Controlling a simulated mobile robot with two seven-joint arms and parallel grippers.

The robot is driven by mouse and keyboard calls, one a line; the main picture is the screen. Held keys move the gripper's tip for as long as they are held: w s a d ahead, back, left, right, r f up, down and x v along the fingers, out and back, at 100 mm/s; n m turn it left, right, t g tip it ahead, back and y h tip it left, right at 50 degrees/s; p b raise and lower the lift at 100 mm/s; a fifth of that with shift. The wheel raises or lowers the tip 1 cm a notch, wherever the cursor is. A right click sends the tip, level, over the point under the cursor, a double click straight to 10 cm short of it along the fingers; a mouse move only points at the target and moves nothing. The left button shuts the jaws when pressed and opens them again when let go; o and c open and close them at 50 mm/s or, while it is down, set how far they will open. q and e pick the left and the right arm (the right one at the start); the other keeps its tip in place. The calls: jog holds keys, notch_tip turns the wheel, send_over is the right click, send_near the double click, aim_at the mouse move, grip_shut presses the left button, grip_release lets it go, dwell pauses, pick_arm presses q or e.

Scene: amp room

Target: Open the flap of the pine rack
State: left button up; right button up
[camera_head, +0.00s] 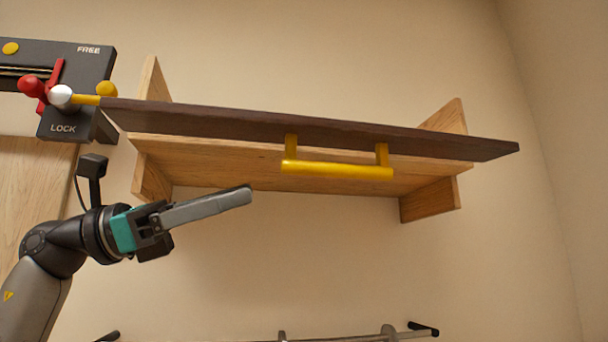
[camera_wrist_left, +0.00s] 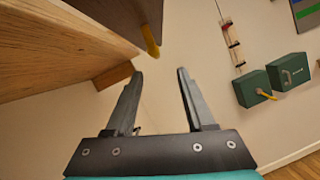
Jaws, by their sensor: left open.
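The pine rack (camera_head: 270,164) is fixed high on the wall, seen from below. Its dark brown flap (camera_head: 230,122) shows as a long narrow band across the rack's front; I cannot tell its exact angle. A yellow bar handle (camera_head: 337,170) hangs from the flap on two posts. My left gripper (camera_head: 248,192) is open and empty, below and left of the handle, apart from it. In the left wrist view the open fingers (camera_wrist_left: 158,72) have only wall between them, with the handle's end (camera_wrist_left: 150,42) beyond their tips. My right gripper is not in view.
A dark lock plate (camera_head: 85,65) marked FREE and LOCK is left of the rack, with a red lever (camera_head: 54,78) and a yellow pin at the flap's left end. Green boxes (camera_wrist_left: 287,72) hang on the wall.

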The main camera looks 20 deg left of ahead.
aim_at(315, 175)
pick_arm(q)
jog(key=w+d+r+n+t+p, duration=0.1)
jog(key=w+d+n+p, duration=0.1)
jog(key=d+n, duration=0.1)
jog(key=w+d+r+n+t+y+p, duration=0.1)
jog(key=w+d+r+n+t+p, duration=0.1)
jog(key=d+n, duration=0.1)
jog(key=w+d+r+n+t+y+p, duration=0.1)
jog(key=w+d+n+p, duration=0.1)
jog(key=d, duration=0.3)
jog(key=shift+w+r+n+t, duration=0.15)
jog(key=shift+w+n+t, duration=0.15)
jog(key=shift+n, duration=0.2)
grip_shut()
dwell(0.5)
dwell(1.0)
